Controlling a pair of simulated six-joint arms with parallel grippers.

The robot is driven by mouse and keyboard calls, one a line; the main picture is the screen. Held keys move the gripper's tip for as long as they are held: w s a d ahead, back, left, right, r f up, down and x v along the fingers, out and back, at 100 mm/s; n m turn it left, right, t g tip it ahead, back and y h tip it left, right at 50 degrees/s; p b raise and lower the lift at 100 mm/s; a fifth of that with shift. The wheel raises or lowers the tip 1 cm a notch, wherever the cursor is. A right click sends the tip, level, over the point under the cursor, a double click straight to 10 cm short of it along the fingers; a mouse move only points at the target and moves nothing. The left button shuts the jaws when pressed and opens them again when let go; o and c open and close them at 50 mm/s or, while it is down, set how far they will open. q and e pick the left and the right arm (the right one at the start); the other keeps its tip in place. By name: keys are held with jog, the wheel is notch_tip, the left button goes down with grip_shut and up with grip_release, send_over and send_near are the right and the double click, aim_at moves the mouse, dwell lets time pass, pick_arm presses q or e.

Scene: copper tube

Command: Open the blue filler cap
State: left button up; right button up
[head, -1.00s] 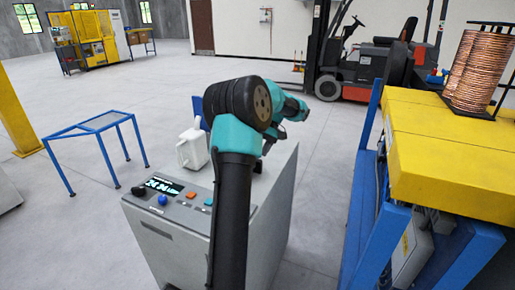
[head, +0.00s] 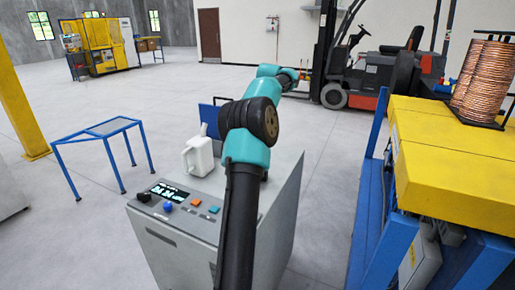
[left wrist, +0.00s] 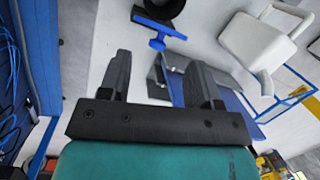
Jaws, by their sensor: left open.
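A blue T-shaped piece (left wrist: 159,27), which looks like the filler cap, shows at the top of the left wrist view, beside a dark round part. I cannot make it out in the head view, where my arm covers part of the machine top. My left gripper (left wrist: 158,62) is open and empty, with its two dark fingers pointing toward the blue piece and apart from it. In the head view, the teal arm reaches over the grey machine (head: 175,235) and its far end is small and hard to read. My right gripper is not in view.
A white jug (head: 197,157) stands on the machine, beside a blue upright panel (head: 210,115). The front panel has a display and several knobs and buttons. A yellow-topped blue frame (head: 450,150) stands at right. A blue stand (head: 107,127) is at left, with open floor around it.

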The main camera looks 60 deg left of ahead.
pick_arm(q)
jog(key=a+r+m+t, duration=0.2)
jog(key=a+r+m, duration=0.1)
jog(key=r, duration=0.2)
jog(key=shift+a+r+y, duration=0.15)
jog(key=shift+a+y, duration=0.2)
jog(key=shift+y, duration=0.05)
notch_tip(320, 180, down, 18)
jog(key=shift+r, duration=0.25)
dwell(0.4)
jog(key=shift+c, duration=0.2)
jog(key=shift+w, duration=0.1)
grip_shut()
